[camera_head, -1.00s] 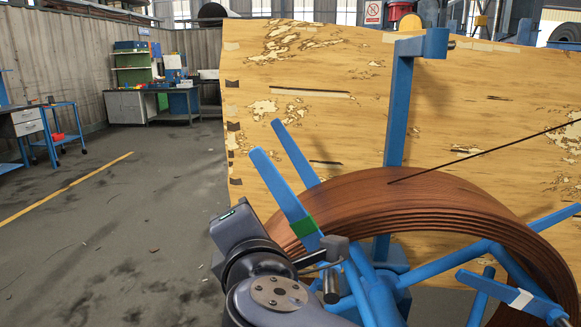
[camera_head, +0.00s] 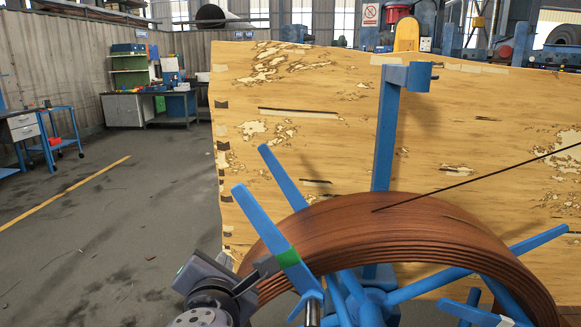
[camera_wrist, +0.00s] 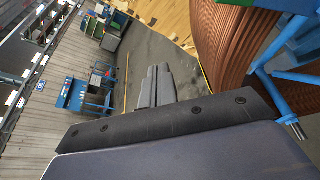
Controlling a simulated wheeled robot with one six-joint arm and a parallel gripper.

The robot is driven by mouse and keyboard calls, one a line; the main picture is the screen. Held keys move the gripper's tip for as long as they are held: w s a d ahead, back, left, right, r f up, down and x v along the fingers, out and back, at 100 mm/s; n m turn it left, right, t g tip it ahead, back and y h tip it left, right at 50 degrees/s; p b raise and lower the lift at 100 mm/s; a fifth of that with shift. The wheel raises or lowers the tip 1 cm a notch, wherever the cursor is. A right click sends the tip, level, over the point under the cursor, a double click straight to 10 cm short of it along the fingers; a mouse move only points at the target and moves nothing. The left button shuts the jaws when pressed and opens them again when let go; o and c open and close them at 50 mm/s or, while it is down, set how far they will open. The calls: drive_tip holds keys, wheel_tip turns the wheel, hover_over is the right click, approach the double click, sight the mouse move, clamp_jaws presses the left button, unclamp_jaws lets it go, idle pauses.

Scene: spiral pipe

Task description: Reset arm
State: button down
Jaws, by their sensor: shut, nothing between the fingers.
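My gripper (camera_head: 268,265) is at the lower middle of the head view, at the left edge of the coil, near the blue spoke with the green band. Whether it touches the spoke cannot be told. In the wrist view its two grey fingers (camera_wrist: 155,86) lie side by side, shut and empty. The brown coil of pipe (camera_head: 390,228) sits on a blue spoked reel (camera_head: 372,308). The coil also shows at the upper right of the wrist view (camera_wrist: 235,45), apart from the fingers there.
A large worn wooden panel (camera_head: 300,120) stands behind the reel. A blue post (camera_head: 386,140) rises in front of it. A thin dark line (camera_head: 480,178) runs right from the coil. Open floor (camera_head: 120,225) lies left, with a blue trolley (camera_head: 62,130) and workbench beyond.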

wheel_tip(320, 180, down, 14)
drive_tip(key=n+h+p, duration=0.1)
drive_tip(key=n+h, duration=0.3)
drive_tip(key=n, duration=0.3)
drive_tip(key=shift+a+g, duration=0.4)
drive_tip(key=shift+a, duration=0.05)
drive_tip(key=shift+d+r, duration=0.1)
